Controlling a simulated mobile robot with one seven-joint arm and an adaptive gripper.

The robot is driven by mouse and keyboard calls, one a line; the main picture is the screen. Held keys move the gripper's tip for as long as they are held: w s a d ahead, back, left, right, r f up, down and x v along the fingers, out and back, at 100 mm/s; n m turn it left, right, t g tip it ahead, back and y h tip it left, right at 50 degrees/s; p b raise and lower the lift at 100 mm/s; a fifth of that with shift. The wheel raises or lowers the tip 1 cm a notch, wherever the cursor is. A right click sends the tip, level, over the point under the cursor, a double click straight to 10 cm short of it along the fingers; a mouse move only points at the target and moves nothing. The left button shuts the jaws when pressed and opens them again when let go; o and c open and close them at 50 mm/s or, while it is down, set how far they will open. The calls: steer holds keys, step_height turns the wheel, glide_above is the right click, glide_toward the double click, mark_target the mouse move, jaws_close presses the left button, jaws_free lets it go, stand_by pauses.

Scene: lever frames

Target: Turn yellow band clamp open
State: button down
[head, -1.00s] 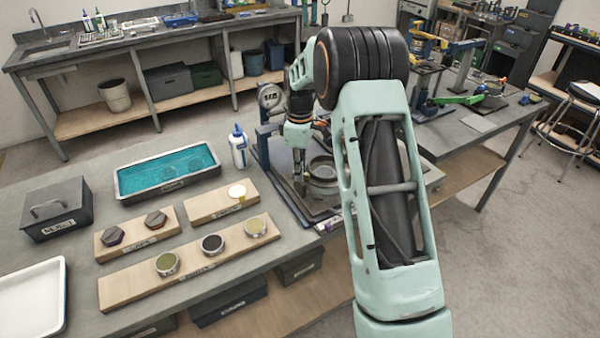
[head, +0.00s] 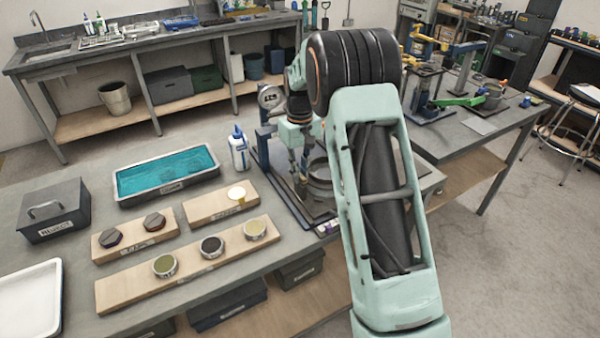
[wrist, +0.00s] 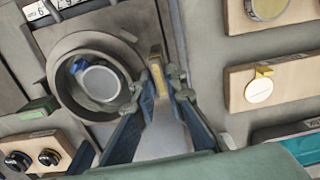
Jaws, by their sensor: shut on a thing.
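In the wrist view, my gripper (wrist: 157,88) is closed around a narrow yellow lever (wrist: 157,76), the handle of the band clamp, with one blue-grey finger on each side. The lever stands beside the rim of a round grey housing (wrist: 62,52). Inside the housing is a pale round disc (wrist: 101,83) with a blue part at its edge. In the head view, my gripper (head: 299,172) points down at the left side of the grey ring-shaped fixture (head: 320,172). The lever is too small to make out there, and my arm hides the fixture's right side.
A white bottle (head: 239,152) and a gauge (head: 270,96) stand close to the fixture. Wooden boards with round samples (head: 212,246) and a teal-filled tray (head: 120,195) lie to the left.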

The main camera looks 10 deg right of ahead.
steer(key=shift+r+m, duration=0.1)
steer(key=shift+m, duration=0.2)
steer(key=c, duration=2)
jaws_free()
steer(key=shift+o, duration=0.2)
steer(key=shift+r, duration=4)
